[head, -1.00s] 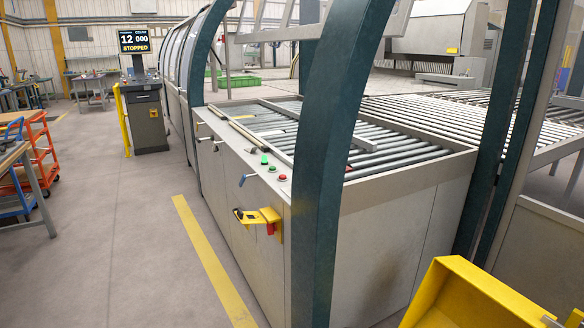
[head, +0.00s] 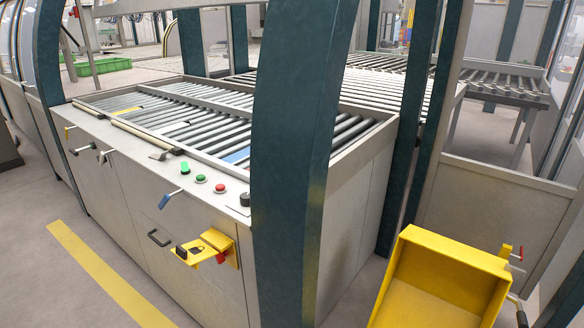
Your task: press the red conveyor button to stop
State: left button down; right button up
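The red conveyor button (head: 220,188) is a small round button on the top front edge of the grey conveyor cabinet (head: 120,155). A green round button (head: 201,178) sits just left of it, and a black knob (head: 245,198) is to its right, close to the dark green post. Nothing covers the red button. Neither of my grippers shows clearly in the head view.
A dark green post (head: 290,150) stands right of the buttons. A yellow bracket (head: 205,245) juts from the cabinet front below them. A yellow bin (head: 440,280) is at the lower right. Floor with a yellow stripe (head: 95,270) lies clear at the front left.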

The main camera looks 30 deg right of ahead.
aim_at(220, 187)
jog(key=i+l+z, duration=0.2)
jog(key=i+z, duration=0.6)
jog(key=i+l, duration=0.05)
jog(key=i, duration=0.05)
